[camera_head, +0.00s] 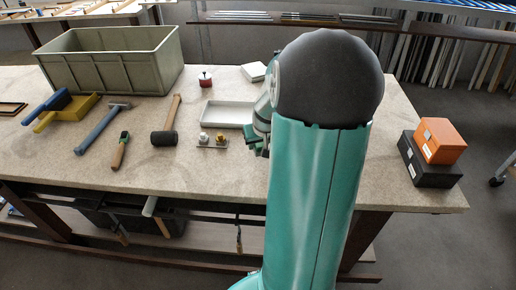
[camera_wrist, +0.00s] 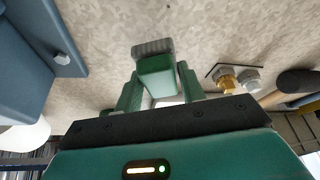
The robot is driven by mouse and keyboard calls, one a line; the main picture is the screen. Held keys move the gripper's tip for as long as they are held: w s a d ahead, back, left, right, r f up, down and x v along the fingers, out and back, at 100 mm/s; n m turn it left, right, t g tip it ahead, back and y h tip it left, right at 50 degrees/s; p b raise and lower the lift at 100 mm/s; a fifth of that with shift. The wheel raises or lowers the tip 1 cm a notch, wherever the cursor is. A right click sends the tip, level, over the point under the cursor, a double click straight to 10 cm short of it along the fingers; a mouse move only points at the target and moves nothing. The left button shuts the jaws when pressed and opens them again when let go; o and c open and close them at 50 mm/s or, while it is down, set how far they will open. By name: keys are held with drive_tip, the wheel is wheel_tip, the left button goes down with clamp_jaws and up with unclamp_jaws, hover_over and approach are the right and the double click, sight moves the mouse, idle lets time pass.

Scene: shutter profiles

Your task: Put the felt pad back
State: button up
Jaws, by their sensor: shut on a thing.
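My gripper (camera_wrist: 158,88) is shut on a small block with a green body and a grey face, which looks like the felt pad (camera_wrist: 152,48). In the wrist view the block sits between the green fingers, over the speckled bench top. In the head view my gripper (camera_head: 258,142) is low over the bench, right of a small plate with a brass and a silver fitting (camera_head: 213,141); my arm hides most of it. The same plate (camera_wrist: 236,79) shows right of the fingers in the wrist view. I cannot tell whether the block touches the bench.
A white tray (camera_head: 227,113) lies behind the plate. Orange (camera_head: 440,141) and black boxes stand at the right edge. A blue-grey bolted object (camera_wrist: 38,60) is left in the wrist view.

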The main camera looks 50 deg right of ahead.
sight(259, 149)
drive_tip(key=shift+f, duration=1.45)
drive_tip(key=shift+f, duration=0.1)
drive_tip(key=o, duration=0.9)
drive_tip(key=v, duration=1.2)
drive_tip(key=a+r+n, duration=0.1)
drive_tip(key=a+r, duration=0.2)
drive_tip(key=a, duration=0.6)
drive_tip(key=a+r+n, duration=0.2)
drive_tip(key=a+r, duration=0.1)
drive_tip(key=a, duration=0.5)
drive_tip(key=s+a+r+n, duration=0.1)
drive_tip(key=s+a, duration=0.1)
drive_tip(key=a, duration=0.3)
drive_tip(key=s+a+r+n+t+y, duration=0.1)
drive_tip(key=s+a, duration=0.2)
drive_tip(key=a, duration=0.2)
drive_tip(key=s+a+r+y, duration=0.1)
drive_tip(key=s+a, duration=0.1)
drive_tip(key=a, duration=0.3)
drive_tip(key=shift+s+r+n+t, duration=0.15)
drive_tip(key=shift+s+n+t, duration=0.15)
drive_tip(key=shift+n, duration=0.1)
